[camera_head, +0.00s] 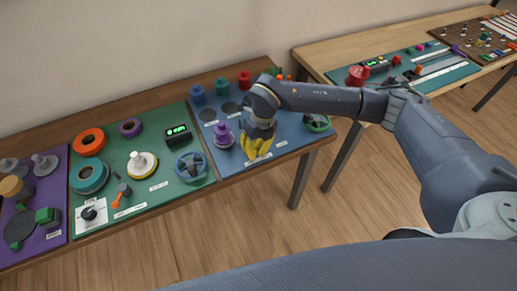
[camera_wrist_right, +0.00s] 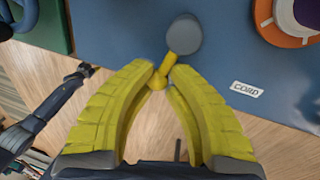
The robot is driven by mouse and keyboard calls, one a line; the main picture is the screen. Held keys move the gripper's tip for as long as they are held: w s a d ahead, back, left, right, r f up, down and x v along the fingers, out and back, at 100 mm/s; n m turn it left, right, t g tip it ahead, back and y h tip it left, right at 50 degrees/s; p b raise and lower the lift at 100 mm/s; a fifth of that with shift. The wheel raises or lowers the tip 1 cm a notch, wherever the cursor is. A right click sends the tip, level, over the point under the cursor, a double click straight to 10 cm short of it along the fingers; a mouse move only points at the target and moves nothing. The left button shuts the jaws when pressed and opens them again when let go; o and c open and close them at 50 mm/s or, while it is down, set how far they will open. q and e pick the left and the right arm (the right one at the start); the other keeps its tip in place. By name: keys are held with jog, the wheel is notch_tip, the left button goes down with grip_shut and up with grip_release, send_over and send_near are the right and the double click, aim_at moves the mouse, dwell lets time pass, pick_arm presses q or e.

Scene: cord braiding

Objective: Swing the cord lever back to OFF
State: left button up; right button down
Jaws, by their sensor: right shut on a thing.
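The cord lever (camera_wrist_right: 170,58) shows in the right wrist view as a yellow arm with a round grey end, on the blue board (camera_wrist_right: 225,50). A white label reading CORD (camera_wrist_right: 246,88) lies to its right. My right gripper (camera_wrist_right: 160,74) has its yellow fingertips shut on the lever's near yellow end. In the head view my right gripper (camera_head: 256,148) is low over the front part of the blue board, and it hides the lever. I cannot read any OFF mark. My left gripper is not in view.
Blue (camera_head: 198,94), teal (camera_head: 221,86) and red (camera_head: 245,80) pieces stand at the back. A green board (camera_head: 150,190) with a blue wheel (camera_head: 190,167) adjoins on the left.

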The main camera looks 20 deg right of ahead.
jog(key=shift+a+m+t, duration=0.15)
jog(key=shift+a+m, duration=0.4)
jog(key=shift+m, duration=0.35)
jog(key=shift+a+m+t, duration=0.15)
jog(key=shift+a+m, duration=0.4)
jog(key=shift+m, duration=0.35)
jog(key=shift+w+r, duration=0.1)
jog(key=shift+w, duration=0.05)
jog(key=c, duration=1.5)
grip_release()
jog(key=shift+a, duration=0.1)
jog(key=o, duration=0.3)
jog(key=shift+d, duration=0.2)
jog(key=r, duration=0.4)
jog(key=d+r, duration=0.1)
jog(key=r, duration=0.2)
jog(key=d+r, duration=0.1)
jog(key=r, duration=0.3)
jog(key=shift+d+r, duration=0.1)
jog(key=shift+r, duration=0.25)
